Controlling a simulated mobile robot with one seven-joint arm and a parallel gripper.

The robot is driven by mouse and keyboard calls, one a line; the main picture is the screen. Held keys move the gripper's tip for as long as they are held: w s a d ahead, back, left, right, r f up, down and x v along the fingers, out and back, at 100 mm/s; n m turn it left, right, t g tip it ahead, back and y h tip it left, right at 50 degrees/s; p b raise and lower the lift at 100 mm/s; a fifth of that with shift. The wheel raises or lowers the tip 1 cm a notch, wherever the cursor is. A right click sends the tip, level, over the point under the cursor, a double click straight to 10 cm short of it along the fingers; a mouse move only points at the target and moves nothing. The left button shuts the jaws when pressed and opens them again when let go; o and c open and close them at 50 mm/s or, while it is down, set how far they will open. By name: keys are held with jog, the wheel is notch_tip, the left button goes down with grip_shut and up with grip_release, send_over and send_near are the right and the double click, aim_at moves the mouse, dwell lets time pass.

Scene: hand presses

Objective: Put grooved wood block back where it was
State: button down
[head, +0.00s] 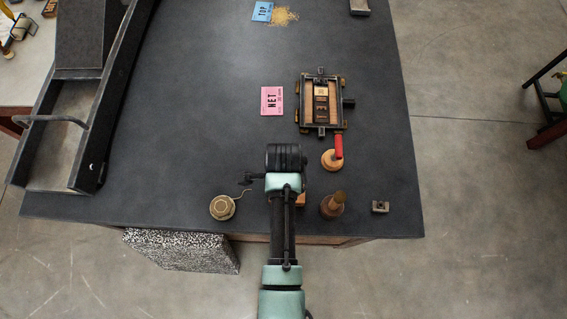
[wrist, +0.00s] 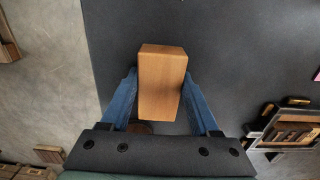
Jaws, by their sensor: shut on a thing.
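The grooved wood block (wrist: 162,80) is a plain orange-brown block in the wrist view, seen with smooth faces; its groove does not show. My gripper (wrist: 160,92) has its two blue fingers closed on the block's sides, and the block juts out past the fingertips. In the head view my gripper is hidden under my dark wrist, over the front part of the dark table (head: 215,125). A small bit of orange wood (head: 301,200) shows just right of my arm; I cannot tell if it is the held block.
A framed press with type (head: 320,102) stands at the right, with a red-handled tool (head: 338,147) below it. A brass tin (head: 222,207), a brown knobbed tool (head: 332,205) and a small metal block (head: 380,207) line the front edge. A pink NET card (head: 272,101) lies left of the frame.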

jog(key=shift+f, duration=0.1)
jog(key=shift+c, duration=0.6)
grip_release()
